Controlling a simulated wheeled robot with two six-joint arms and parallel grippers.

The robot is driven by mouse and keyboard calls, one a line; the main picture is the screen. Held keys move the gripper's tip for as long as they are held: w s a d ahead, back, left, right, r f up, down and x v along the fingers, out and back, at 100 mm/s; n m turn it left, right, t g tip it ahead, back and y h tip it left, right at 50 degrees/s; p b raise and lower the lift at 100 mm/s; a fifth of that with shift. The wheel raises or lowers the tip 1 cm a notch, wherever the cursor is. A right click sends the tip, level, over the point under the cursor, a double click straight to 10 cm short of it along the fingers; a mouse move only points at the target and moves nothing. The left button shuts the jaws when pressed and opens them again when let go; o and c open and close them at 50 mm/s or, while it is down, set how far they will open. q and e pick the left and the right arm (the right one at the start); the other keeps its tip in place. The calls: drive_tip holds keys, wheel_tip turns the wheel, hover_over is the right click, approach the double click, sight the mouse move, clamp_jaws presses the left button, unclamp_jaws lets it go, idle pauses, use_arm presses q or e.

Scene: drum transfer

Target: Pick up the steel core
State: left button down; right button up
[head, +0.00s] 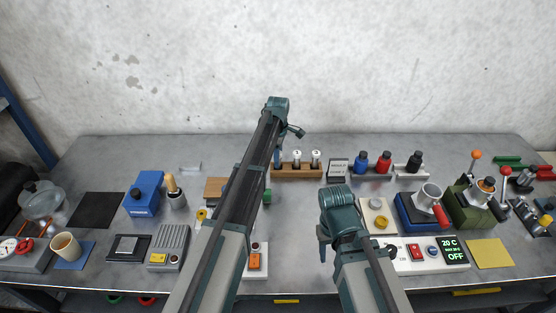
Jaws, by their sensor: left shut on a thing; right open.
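A wooden rack (305,173) stands at the back middle of the bench. Two upright pale metal cylinders with white marked tops, one in the middle (297,157) and one at the right (316,157), stand in it. My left gripper (278,160) is at the rack's left end, shut on what seems to be the steel core; my arm hides most of the jaws and the held piece. My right gripper (322,245) is open, low over the front middle of the bench, its fingers partly hidden by its wrist.
Right of the rack are a small sign (338,168) and blue, red and black bottles. A blue device with a metal cup (430,192) and a green one (485,188) stand at the right. A control panel (430,253) is at the front. Blue box, mug and scale stand left.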

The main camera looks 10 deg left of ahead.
use_arm(q)
drive_tip(key=shift+r+p, duration=0.55)
drive_tip(key=shift+r, duration=0.15)
use_arm(e)
drive_tip(key=shift+r, duration=0.65)
use_arm(q)
wheel_tip(320, 180, up, 3)
drive_tip(key=p, duration=0.3)
drive_tip(key=s+d, duration=0.3)
drive_tip(key=s, duration=0.4)
drive_tip(key=s+d, duration=0.3)
drive_tip(key=s, duration=0.4)
drive_tip(key=shift+s+d+r+p, duration=0.25)
drive_tip(key=shift+s+d+p, duration=0.05)
drive_tip(key=shift+s+d, duration=0.05)
use_arm(e)
drive_tip(key=shift+r, duration=1.8)
